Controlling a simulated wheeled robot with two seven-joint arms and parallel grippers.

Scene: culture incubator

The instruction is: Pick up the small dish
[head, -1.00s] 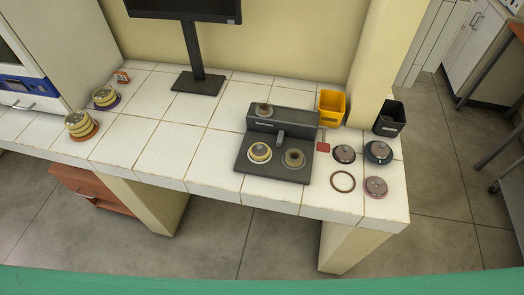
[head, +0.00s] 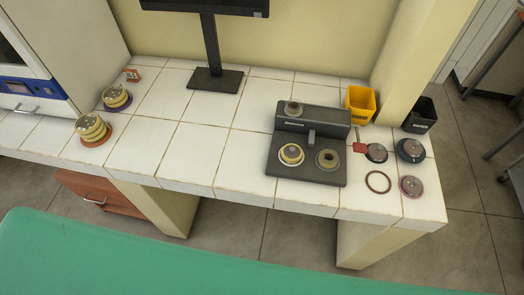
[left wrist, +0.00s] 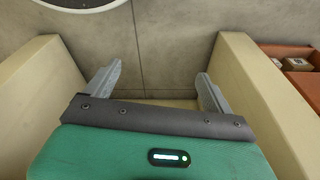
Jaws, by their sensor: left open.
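Several small round dishes show in the head view, and I cannot tell which one is the small dish. A stacked yellowish dish sits on an orange base (head: 93,128) at the left of the tiled bench, with another on a purple base (head: 116,98) behind it. A small round piece (head: 294,107) rests on the device's raised back. My left gripper (left wrist: 160,80) is open and empty in the left wrist view, apart from every dish. My right gripper is not in view.
Grey and dark lidded discs (head: 376,152) (head: 410,150), a pink-rimmed disc (head: 411,186) and a reddish ring (head: 378,182) lie at the bench's right. A yellow bin (head: 360,104), a black bin (head: 420,115) and a monitor stand (head: 215,80) are behind. The middle tiles are clear.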

